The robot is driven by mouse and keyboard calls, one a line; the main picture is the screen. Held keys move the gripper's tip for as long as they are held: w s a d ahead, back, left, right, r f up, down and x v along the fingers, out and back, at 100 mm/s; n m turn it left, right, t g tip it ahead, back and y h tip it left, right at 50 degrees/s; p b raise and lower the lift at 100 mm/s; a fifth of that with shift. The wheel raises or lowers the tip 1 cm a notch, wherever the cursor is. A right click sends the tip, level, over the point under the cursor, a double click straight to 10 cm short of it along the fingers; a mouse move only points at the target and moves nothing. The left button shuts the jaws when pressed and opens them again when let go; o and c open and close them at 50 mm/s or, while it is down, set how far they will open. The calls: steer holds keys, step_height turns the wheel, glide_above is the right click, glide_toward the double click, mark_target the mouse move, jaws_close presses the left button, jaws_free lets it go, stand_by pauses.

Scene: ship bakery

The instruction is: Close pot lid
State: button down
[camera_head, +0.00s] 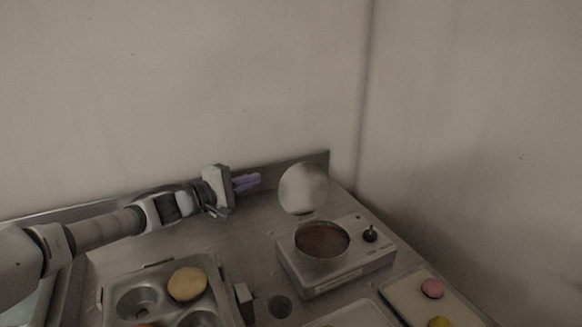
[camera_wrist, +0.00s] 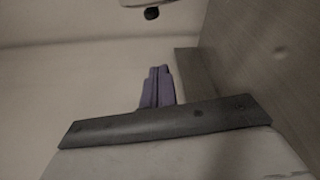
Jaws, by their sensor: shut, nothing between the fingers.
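The pot (camera_head: 322,243) stands on a small burner unit in the head view, with brown contents showing. Its round pale lid (camera_head: 303,187) stands up, tilted open, at the pot's back edge. My gripper (camera_head: 252,181), with purple fingers, is left of the lid and apart from it, above the back of the counter. The fingers are shut and empty. In the wrist view my fingers (camera_wrist: 160,86) show together. A pale piece with a black knob (camera_wrist: 152,13) shows at the top edge there; I cannot tell for sure whether it is the burner unit.
The burner unit (camera_head: 335,268) has a black knob (camera_head: 370,234) at right. A muffin tray (camera_head: 110,300) with a round bun (camera_head: 187,284) is at front left. A tray (camera_head: 405,297) with a pink item (camera_head: 432,288) is at right. A low backsplash (camera_head: 318,165) runs behind the counter.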

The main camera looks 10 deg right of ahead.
mark_target(301, 187)
steer(key=d+p, duration=0.6)
steer(key=d, duration=0.3)
steer(key=shift+w+d+r, duration=0.15)
steer(key=shift+w+r, duration=0.05)
steer(key=shift+s+d+f+b, duration=0.1)
steer(key=shift+d+b, duration=0.05)
steer(key=shift+b, duration=0.45)
